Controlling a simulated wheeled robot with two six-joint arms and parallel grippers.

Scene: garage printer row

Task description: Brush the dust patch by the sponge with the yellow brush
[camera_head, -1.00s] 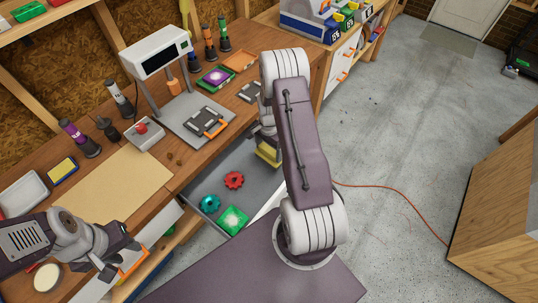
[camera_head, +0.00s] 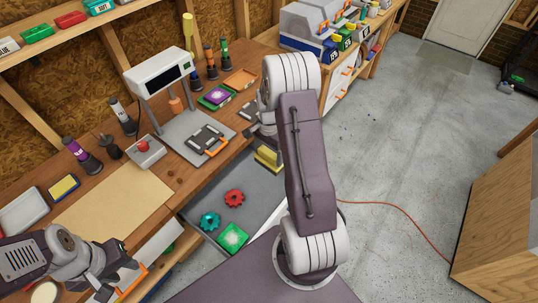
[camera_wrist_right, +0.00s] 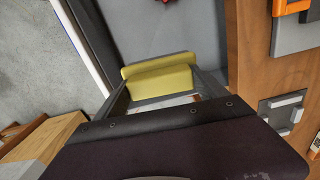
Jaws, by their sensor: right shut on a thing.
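The yellow brush (camera_head: 267,158) is in my right gripper, over the far end of the open grey drawer. In the right wrist view the brush (camera_wrist_right: 160,78) sits between the two fingers of my right gripper (camera_wrist_right: 165,92), which is shut on it. The yellow sponge (camera_head: 64,187) with a dark blue edge lies on the wooden bench at the left, beside a tan mat. I cannot make out a dust patch near it. My left gripper (camera_head: 118,272) is at the lower left, by an orange handle at the bench front; its jaw opening is unclear.
The open drawer (camera_head: 258,207) holds a red gear (camera_head: 234,198), a teal gear (camera_head: 210,221) and a green box (camera_head: 232,237). The tan mat (camera_head: 115,208) is bare. A red-button box (camera_head: 146,153), a white tray (camera_head: 22,211) and several bottles stand on the bench.

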